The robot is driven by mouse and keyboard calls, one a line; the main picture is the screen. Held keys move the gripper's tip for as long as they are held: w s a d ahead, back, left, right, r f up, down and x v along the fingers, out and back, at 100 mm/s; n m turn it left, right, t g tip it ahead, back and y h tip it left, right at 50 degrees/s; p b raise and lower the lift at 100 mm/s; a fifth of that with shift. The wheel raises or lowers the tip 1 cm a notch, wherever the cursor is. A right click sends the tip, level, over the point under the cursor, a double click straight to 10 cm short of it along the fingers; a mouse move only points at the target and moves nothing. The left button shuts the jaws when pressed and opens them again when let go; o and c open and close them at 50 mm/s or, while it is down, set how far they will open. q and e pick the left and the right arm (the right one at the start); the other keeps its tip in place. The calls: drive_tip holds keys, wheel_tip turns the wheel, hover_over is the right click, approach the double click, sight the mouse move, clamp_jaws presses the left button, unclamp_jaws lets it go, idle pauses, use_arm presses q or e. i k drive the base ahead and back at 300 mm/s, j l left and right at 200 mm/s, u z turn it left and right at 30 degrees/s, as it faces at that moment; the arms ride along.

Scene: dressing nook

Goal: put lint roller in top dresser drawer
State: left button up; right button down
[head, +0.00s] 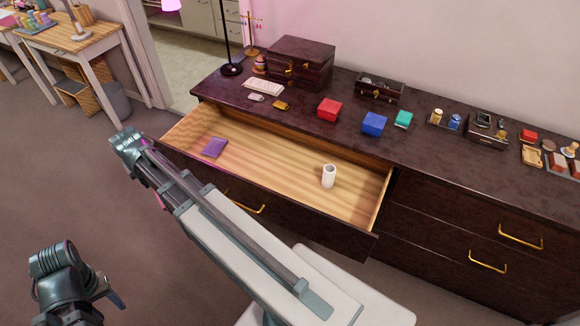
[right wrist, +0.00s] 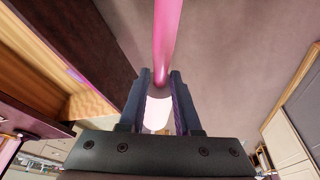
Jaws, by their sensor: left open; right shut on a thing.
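The lint roller has a pink handle (right wrist: 167,40) and a white roll (right wrist: 157,112) in the right wrist view. My right gripper (right wrist: 160,78) is shut on it, with the roll between the fingers and the handle pointing away. In the head view my right arm hides this gripper; only a small pink sliver shows beside the arm. The top dresser drawer (head: 285,155) is pulled open, with a pale wooden inside. A purple flat item (head: 214,147) and a white hollow cylinder (head: 328,175) are in it. My left gripper (head: 75,285) is open and empty at the lower left, away from the dresser.
The dark dresser top (head: 225,88) carries a dark box (head: 300,62), a lamp (head: 231,68), a red box (head: 329,109), a blue box (head: 374,123) and several small items. The drawer's middle is bare. A wooden table (head: 72,35) stands at the far left.

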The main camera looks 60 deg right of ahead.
sight(285, 180)
drive_tip(key=i+l+z, duration=0.1)
drive_tip(key=z, duration=0.8)
drive_tip(key=i+j+z, duration=0.25)
drive_tip(key=j, duration=0.15)
drive_tip(key=i+j+z, duration=0.4)
drive_tip(key=j+z, duration=0.65)
drive_tip(key=i, duration=0.05)
